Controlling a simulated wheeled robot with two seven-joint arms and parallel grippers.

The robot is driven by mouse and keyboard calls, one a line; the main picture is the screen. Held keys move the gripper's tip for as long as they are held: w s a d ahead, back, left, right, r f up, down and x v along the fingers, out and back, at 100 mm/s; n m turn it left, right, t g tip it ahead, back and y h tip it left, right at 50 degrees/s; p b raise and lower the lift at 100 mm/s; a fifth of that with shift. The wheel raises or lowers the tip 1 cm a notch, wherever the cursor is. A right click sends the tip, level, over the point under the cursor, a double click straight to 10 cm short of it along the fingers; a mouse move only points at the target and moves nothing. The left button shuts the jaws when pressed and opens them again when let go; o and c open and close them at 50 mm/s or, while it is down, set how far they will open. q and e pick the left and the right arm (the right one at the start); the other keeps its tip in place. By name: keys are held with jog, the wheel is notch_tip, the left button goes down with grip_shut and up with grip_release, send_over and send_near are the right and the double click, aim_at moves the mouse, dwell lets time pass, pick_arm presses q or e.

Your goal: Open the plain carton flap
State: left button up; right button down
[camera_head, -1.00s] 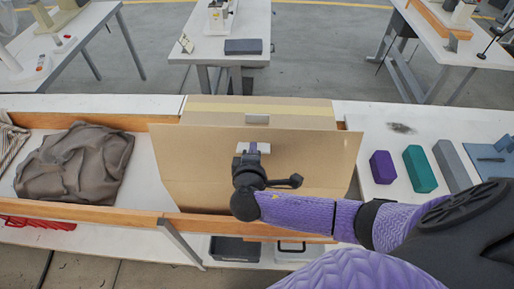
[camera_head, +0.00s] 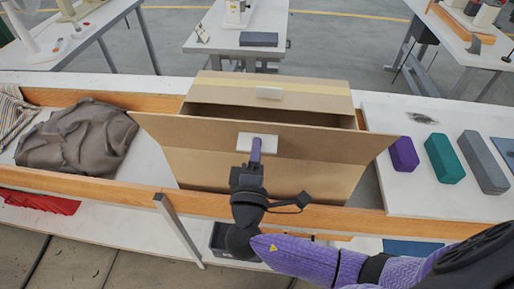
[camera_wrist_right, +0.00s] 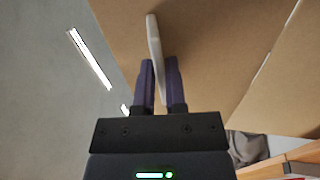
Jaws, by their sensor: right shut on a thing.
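The carton (camera_head: 220,168) stands on the white table, with a dark gap showing between its raised near flap (camera_head: 330,142) and the far flap (camera_head: 310,92). The near flap carries a white tab (camera_head: 269,142); the far flap has a yellow stripe and its own pale tab (camera_head: 269,93). My right gripper (camera_head: 255,150) is at the near flap's tab. In the right wrist view the fingers (camera_wrist_right: 160,85) are on both sides of the white tab (camera_wrist_right: 155,55), closed on it. My left gripper is not in view.
A crumpled brown cloth (camera_head: 75,138) lies left of the carton. Purple (camera_head: 404,153), teal (camera_head: 444,158) and grey (camera_head: 484,162) blocks stand to the right. A wooden rail (camera_head: 120,183) runs along the near edge. Dark bins sit on the shelf below.

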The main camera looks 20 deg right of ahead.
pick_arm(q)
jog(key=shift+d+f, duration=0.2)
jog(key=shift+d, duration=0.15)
pick_arm(e)
jog(key=shift+s+f, duration=0.15)
jog(key=shift+f, duration=0.1)
jog(key=c, duration=0.7)
grip_release()
pick_arm(q)
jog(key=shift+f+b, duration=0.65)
jog(key=shift+b, duration=0.05)
pick_arm(e)
jog(key=v, duration=1)
